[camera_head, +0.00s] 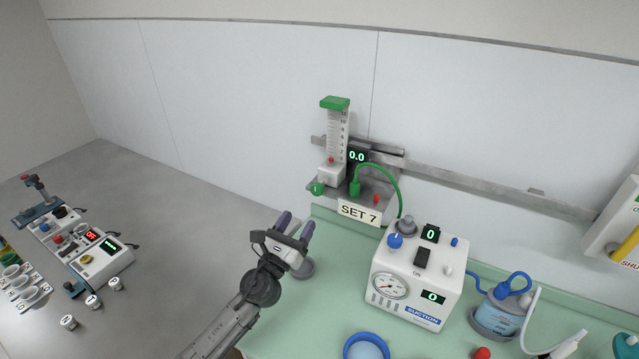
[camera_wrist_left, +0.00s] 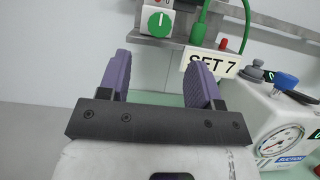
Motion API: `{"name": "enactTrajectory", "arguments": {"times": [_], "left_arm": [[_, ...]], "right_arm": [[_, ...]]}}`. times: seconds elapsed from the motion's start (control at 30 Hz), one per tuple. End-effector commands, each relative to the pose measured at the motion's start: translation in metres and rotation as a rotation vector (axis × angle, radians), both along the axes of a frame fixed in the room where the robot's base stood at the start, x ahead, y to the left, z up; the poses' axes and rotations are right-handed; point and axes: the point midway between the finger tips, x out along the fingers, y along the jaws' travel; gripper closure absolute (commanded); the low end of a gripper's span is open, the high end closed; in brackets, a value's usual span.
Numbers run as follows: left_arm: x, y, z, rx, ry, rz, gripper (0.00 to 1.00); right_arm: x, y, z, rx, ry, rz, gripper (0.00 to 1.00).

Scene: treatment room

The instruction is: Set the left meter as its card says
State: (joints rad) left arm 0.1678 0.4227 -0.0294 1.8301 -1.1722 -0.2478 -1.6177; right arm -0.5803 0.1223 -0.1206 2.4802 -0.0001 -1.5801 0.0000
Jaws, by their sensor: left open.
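The flow meter (camera_head: 338,135) is a clear scaled tube with a green top on a wall rail bracket. A red float sits at the bottom of its tube. Its display (camera_head: 357,156) reads 0.0. Its green knob (camera_head: 317,188) is at the lower left; in the left wrist view the knob (camera_wrist_left: 160,24) shows a white mark pointing about upward. The card (camera_head: 359,212) below reads SET 7. My left gripper (camera_head: 296,227) is open and empty, below and left of the knob, not touching it. My right gripper is not in view.
A white suction unit (camera_head: 417,272) with gauge and knobs stands on the green counter (camera_head: 300,325), right of the gripper. A green hose (camera_head: 393,180) arches from the meter. A blue-capped jar (camera_head: 500,312) is further right. A side table with devices is far left.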

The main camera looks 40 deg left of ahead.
Motion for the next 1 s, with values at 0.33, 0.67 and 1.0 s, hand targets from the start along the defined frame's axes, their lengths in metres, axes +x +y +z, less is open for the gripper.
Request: {"name": "enactTrajectory", "arguments": {"times": [0.33, 0.67, 1.0], "left_arm": [[0.060, 0.008, 0.026, -0.003, -0.002, 0.001, 0.41], [0.101, 0.013, 0.043, -0.004, -0.002, -0.001, 0.41], [0.113, 0.015, 0.048, -0.003, 0.000, 0.000, 0.41]], "right_arm": [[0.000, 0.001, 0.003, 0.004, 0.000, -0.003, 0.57], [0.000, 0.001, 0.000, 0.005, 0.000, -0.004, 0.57], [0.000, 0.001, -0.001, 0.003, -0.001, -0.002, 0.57]]}}
